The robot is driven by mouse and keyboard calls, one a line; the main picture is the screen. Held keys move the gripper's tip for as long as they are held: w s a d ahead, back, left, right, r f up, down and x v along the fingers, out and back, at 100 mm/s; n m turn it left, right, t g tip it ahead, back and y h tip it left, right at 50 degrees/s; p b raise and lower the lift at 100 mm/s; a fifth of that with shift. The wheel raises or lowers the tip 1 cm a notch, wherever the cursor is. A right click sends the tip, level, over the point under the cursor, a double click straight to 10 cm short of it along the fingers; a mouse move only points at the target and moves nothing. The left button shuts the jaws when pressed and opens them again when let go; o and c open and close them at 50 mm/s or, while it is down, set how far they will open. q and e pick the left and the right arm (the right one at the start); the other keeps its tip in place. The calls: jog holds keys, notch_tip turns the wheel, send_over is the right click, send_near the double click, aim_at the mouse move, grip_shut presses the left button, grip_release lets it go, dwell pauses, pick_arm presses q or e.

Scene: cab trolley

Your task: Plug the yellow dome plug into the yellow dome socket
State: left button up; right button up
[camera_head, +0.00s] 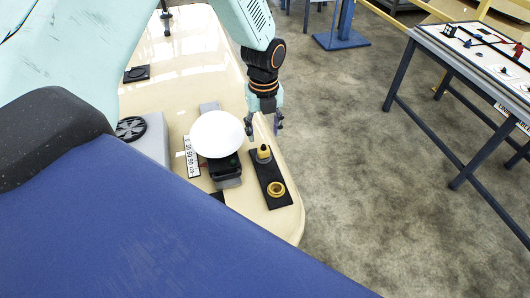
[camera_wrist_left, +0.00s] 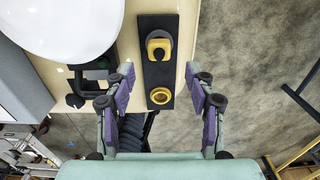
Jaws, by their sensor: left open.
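The yellow dome plug (camera_head: 264,153) stands upright at the far end of a black board (camera_head: 264,172). The yellow dome socket (camera_head: 276,188) is a yellow ring at the near end of the same board, apart from the plug. In the left wrist view, the plug (camera_wrist_left: 159,45) shows a yellow body with a dark part, and the socket (camera_wrist_left: 160,96) is an open ring. My left gripper (camera_head: 266,130) is open and empty above the plug end of the board. In the wrist view its fingers (camera_wrist_left: 159,72) are spread to either side of the board. My right gripper is not in view.
A white dome (camera_head: 217,134) on a dark base stands close left of the board. A label strip (camera_head: 191,157) and a grey box with a black wheel (camera_head: 131,128) lie farther left. The cream trolley top (camera_head: 285,213) ends just right of the board. A table (camera_head: 480,60) stands at right.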

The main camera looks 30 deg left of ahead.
aim_at(264, 148)
pick_arm(q)
jog(key=f+b, duration=0.1)
jog(key=f, duration=0.1)
jog(key=f+b, duration=0.1)
jog(key=shift+s+f+b, duration=0.3)
jog(key=f+b, duration=0.1)
jog(key=f, duration=0.1)
jog(key=w+f+b, duration=0.1)
jog(key=shift+f, duration=0.4)
jog(key=shift+s, duration=0.15)
jog(key=shift+s+r, duration=0.15)
jog(key=shift+s, duration=0.1)
jog(key=shift+w, duration=0.25)
jog(key=shift+a, duration=0.1)
jog(key=shift+s, duration=0.3)
jog(key=shift+w, duration=0.3)
